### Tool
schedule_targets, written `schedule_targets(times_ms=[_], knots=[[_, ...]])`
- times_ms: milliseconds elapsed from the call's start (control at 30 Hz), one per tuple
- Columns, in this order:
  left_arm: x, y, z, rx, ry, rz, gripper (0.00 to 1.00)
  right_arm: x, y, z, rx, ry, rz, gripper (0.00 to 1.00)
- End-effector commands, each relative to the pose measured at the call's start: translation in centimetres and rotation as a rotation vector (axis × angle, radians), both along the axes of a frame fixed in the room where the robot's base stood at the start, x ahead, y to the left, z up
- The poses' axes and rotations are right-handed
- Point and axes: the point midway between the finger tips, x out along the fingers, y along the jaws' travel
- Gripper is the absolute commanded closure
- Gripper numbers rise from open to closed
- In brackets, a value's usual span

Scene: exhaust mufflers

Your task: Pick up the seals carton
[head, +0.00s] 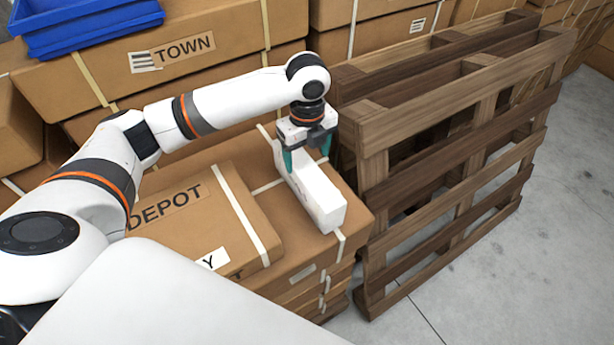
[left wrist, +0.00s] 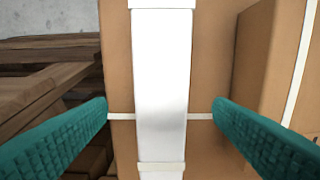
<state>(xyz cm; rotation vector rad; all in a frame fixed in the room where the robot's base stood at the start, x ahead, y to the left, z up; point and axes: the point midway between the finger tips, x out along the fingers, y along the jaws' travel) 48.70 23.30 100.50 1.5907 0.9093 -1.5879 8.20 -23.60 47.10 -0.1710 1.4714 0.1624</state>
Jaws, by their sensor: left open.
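A long white carton (head: 320,203), which I take to be the seals carton, lies on top of a strapped brown box at the stack's right side. No lettering on it is legible. My left gripper (head: 306,158) points down over its far part, with one green finger on each side. In the left wrist view the white carton (left wrist: 163,70) runs between the two fingers of the left gripper (left wrist: 160,108). They are open, with a gap on both sides of it. My right gripper is not in view.
A flat brown box marked DEPOT (head: 190,215) lies left of the white carton. Wooden pallets (head: 440,190) stand upright close on the right. Behind are stacked brown boxes, one marked TOWN (head: 240,70), and blue bins (head: 85,25). Grey floor (head: 530,260) is clear at right.

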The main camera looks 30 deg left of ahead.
Motion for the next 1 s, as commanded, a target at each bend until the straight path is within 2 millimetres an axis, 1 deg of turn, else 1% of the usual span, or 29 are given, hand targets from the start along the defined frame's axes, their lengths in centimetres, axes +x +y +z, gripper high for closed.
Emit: schedule_targets(times_ms=[33,100,267,367,500,600,733,933,1000], knots=[[-0.1,0.0,-0.8,0.002,0.003,0.001,0.25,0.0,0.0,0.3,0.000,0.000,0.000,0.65],[-0.1,0.0,-1.8,0.001,0.003,0.001,0.25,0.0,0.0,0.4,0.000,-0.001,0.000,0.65],[0.0,0.0,-3.0,0.001,0.001,0.000,0.25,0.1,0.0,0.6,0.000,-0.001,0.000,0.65],[-0.2,-0.1,-3.9,0.000,0.004,-0.001,0.25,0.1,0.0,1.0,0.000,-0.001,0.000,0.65],[-0.5,-0.1,-6.0,0.001,0.003,0.001,0.25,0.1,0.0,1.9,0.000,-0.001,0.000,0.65],[-0.4,-0.1,-7.4,0.000,0.002,0.001,0.25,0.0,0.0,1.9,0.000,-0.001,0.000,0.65],[-0.4,-0.1,-8.1,0.001,-0.002,-0.001,0.25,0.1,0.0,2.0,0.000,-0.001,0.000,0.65],[-0.4,-0.1,-8.2,0.001,-0.002,-0.001,0.25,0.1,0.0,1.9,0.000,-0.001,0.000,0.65],[-0.4,-0.1,-8.2,0.001,-0.002,-0.001,0.36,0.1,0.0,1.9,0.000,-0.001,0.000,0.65]])
